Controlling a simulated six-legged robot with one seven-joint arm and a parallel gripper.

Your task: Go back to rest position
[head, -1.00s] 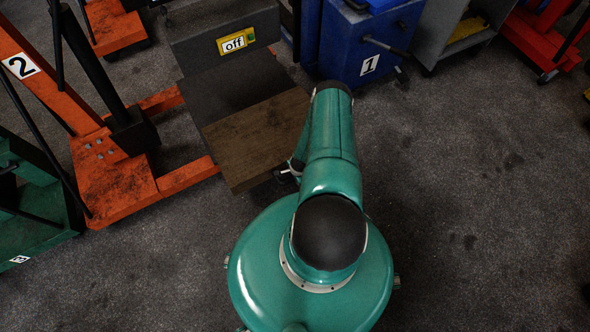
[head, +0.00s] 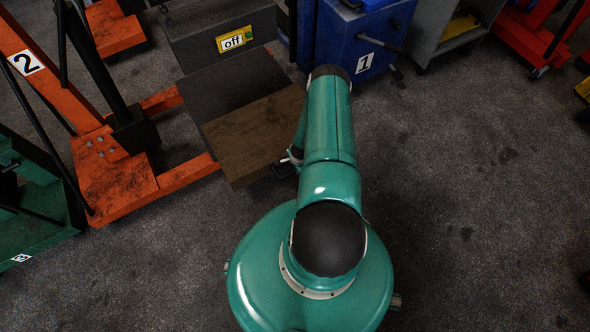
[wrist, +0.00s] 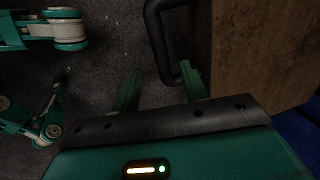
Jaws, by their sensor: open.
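My gripper (wrist: 161,72) is open, with its two green fingers apart and nothing held between them. In the wrist view a black handle (wrist: 154,30) on the side of a wood-topped box lies just beyond the fingertips, close to the right finger. I cannot tell whether that finger touches it. In the head view my teal arm reaches forward beside the box, and my gripper is mostly hidden behind the arm.
The box's brown wooden top (head: 255,135) lies left of my arm, below a grey panel with an "off" label (head: 234,39). An orange jack marked 2 (head: 115,180) stands at left, a blue cabinet marked 1 (head: 345,40) behind. Floor at right is clear.

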